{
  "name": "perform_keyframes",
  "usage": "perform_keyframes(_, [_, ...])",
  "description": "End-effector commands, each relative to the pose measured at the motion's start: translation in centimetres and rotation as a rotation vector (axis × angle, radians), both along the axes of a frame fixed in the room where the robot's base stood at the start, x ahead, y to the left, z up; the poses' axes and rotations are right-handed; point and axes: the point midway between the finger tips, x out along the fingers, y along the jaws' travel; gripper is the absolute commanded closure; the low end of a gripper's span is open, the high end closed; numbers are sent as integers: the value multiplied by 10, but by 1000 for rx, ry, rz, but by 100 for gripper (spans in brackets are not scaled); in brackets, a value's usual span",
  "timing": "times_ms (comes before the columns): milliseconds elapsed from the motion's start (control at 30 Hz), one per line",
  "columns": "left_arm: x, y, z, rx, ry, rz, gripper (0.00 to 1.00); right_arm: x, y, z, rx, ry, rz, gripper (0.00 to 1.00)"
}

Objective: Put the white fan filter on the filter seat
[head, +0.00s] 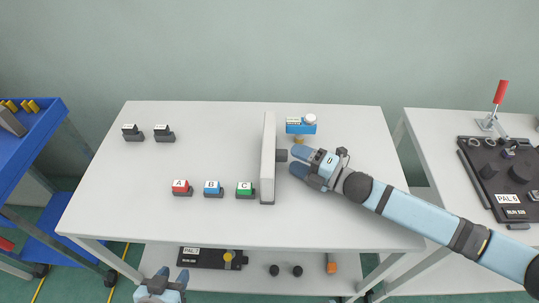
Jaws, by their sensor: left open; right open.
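A thin white upright slab (268,165), which may be the white fan filter, stands on the white table. A dark grey block (281,155) sits against its right face. My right gripper (297,160) is open just right of this block, fingers pointing left towards it. No hold on it shows, and I cannot tell if they touch. A blue block with a label and a white round top (310,119) stands behind the gripper. I cannot tell which thing is the filter seat. My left gripper (172,278) is open and empty at the bottom edge, in front of the table.
Red A (180,186), blue B (212,187) and green C (244,189) blocks stand left of the slab. Two dark blocks (163,132) stand at the back left. A lower shelf (210,280) holds small parts. The table's left front is clear.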

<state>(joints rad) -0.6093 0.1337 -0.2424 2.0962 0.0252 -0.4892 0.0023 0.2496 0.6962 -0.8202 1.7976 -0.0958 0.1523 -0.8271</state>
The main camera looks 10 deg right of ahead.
Motion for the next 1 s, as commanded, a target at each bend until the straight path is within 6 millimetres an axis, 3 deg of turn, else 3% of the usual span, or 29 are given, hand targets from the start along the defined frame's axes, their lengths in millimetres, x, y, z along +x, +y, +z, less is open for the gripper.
perform_keyframes(200, [0,-1,-2,-2,4,1,57,18,22,1,1,0,0,40])
perform_keyframes(467, [0,-2,-2,-6,4,6,57,20,24,0,1,1,0,40])
perform_keyframes(700, [0,-3,-1,-8,3,7,57,20,24,0,0,0,0,93])
perform_keyframes(800, [0,-3,-1,-8,2,7,57,20,24,1,1,-1,0,100])
perform_keyframes(1000, [1,-3,1,-9,0,7,57,20,24,2,1,-1,0,100])
